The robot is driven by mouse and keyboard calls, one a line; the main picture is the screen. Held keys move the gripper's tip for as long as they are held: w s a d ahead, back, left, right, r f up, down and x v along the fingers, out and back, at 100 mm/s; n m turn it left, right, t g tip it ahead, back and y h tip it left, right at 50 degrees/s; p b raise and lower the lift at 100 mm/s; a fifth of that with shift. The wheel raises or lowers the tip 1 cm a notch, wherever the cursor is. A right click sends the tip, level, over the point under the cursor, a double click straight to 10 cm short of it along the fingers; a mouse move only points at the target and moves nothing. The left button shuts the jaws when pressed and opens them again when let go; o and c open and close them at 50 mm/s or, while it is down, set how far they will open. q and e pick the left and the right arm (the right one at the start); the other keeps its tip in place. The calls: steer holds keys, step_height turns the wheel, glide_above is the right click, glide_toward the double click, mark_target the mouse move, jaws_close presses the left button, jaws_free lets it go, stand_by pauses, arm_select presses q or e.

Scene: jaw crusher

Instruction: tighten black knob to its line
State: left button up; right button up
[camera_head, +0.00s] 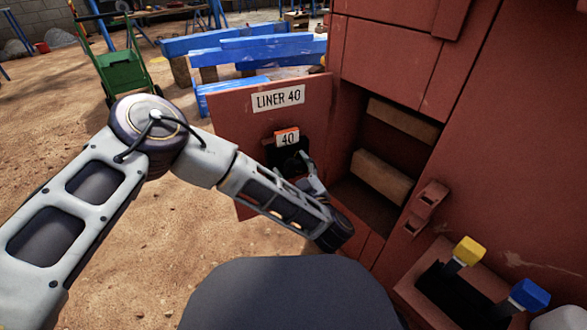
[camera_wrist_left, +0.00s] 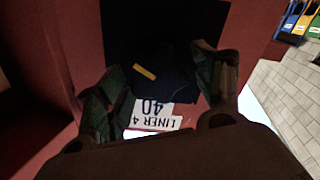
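The black knob (camera_wrist_left: 170,85) shows in the left wrist view as a dark round shape with a short yellow line (camera_wrist_left: 145,72) on it, in front of a black backing. My left gripper (camera_wrist_left: 162,82) has one finger on each side of the knob. It is too dark to tell whether the fingers touch it. In the head view my left gripper (camera_head: 306,170) is at the black patch (camera_head: 285,155) on the red panel, below a small orange-edged "40" tag (camera_head: 287,138). The knob's details are hidden there. My right gripper is not in view.
The red panel (camera_head: 228,112) carries a "LINER 40" label (camera_head: 278,98) and stands beside an open recess with wooden blocks (camera_head: 382,176). A yellow-topped lever (camera_head: 468,250) and a blue-topped lever (camera_head: 529,294) are at lower right. Blue beams and a green cart (camera_head: 124,72) stand behind.

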mark_target(295, 169)
arm_select(q)
steer(key=shift+s, duration=0.1)
stand_by(0.3)
steer(key=shift+d+v, duration=0.2)
steer(key=shift+v, duration=1.75)
steer(key=v, duration=0.7)
steer(key=shift+s, duration=0.35)
